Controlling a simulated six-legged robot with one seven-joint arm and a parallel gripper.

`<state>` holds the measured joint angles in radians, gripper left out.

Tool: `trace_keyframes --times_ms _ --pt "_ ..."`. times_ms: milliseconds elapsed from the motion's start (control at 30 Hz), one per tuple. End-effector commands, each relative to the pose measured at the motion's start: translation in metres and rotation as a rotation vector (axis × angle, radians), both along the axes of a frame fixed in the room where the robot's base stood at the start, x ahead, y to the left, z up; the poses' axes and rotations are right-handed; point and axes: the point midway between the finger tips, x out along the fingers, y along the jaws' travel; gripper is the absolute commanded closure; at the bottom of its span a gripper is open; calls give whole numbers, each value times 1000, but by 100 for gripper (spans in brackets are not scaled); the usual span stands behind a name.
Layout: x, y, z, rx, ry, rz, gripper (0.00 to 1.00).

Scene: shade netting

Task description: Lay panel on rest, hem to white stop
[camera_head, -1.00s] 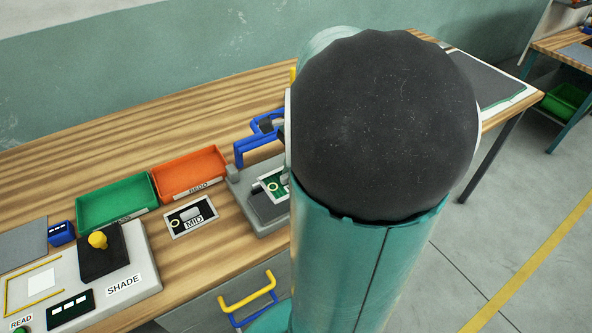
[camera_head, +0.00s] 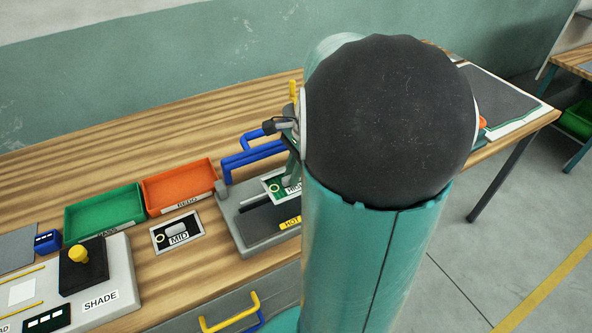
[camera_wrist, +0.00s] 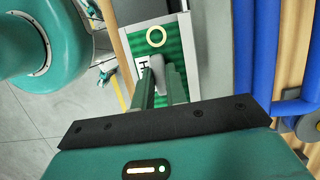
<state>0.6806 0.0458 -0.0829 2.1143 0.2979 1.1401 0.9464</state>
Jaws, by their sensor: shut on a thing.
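My gripper (camera_wrist: 159,80) is shut on the grey grip tab of a small panel in the wrist view. The panel (camera_wrist: 181,48) has green striped netting, a pale yellow ring, a white border and a partly covered label starting with H. In the head view the panel (camera_head: 273,185) shows at the grey unit with the HOT label; I cannot tell whether it touches the unit. My arm hides its right part. I cannot clearly make out the rest or its white stop. A white square (camera_head: 22,292) lies on the SHADE unit (camera_head: 117,279).
A MID card (camera_head: 160,239), a green tray (camera_head: 103,211) and an orange tray (camera_head: 178,188) sit left of the grey HOT unit (camera_head: 234,222). Blue handles (camera_head: 255,158) stand behind it. A dark sheet (camera_head: 497,92) lies at the table's right end. Bare wood lies behind the trays.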

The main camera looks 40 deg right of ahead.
Motion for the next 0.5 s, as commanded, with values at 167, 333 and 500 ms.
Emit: trace_keyframes --times_ms 167,333,500 --pt "0 2 0 0 1 1 100" --pt "0 2 -8 1 2 1 100" --pt "0 2 -22 1 2 1 100"
